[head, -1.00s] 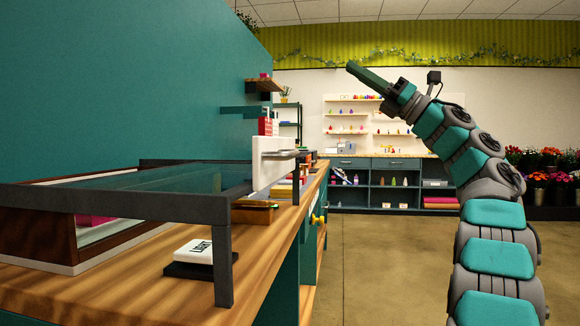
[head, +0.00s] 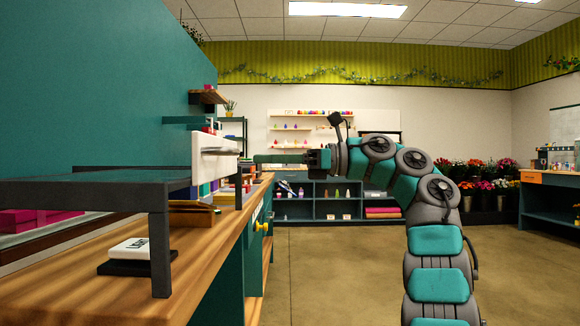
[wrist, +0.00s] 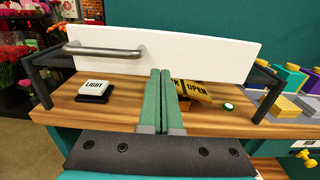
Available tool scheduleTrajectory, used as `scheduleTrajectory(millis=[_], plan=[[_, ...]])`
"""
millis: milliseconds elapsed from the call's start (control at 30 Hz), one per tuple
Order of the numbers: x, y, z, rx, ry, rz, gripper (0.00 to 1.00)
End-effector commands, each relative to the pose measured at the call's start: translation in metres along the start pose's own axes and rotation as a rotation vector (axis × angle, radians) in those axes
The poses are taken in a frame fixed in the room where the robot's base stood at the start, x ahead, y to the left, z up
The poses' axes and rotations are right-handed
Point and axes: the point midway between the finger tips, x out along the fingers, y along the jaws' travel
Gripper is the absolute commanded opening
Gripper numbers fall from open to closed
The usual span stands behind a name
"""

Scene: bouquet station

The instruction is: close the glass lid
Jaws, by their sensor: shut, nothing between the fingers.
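A metal bar handle shows on the panel in the wrist view (wrist: 105,48). The glass itself is seen almost edge-on in the head view and is hard to make out. My gripper (head: 257,158) has long green fingers, level and pointing left toward the panel. In the wrist view the shut, empty fingers (wrist: 160,73) reach the panel's lower edge, right of the handle; I cannot tell whether they touch it.
A white "LIGHT" button (head: 130,247) on a black base sits on the counter (head: 200,285) under the frame. Open floor (head: 330,270) lies right of the counter.

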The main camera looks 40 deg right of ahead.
Motion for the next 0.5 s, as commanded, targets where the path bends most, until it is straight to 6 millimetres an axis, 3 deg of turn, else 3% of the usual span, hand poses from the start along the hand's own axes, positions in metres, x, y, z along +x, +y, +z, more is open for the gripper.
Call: scheduleTrajectory(millis=[233, 500], plan=[[0.043, 0.001, 0.0, 0.0, 0.001, 0.0, 0.0], [0.06, -0.001, 0.001, 0.001, -0.003, -0.003, 0.0]])
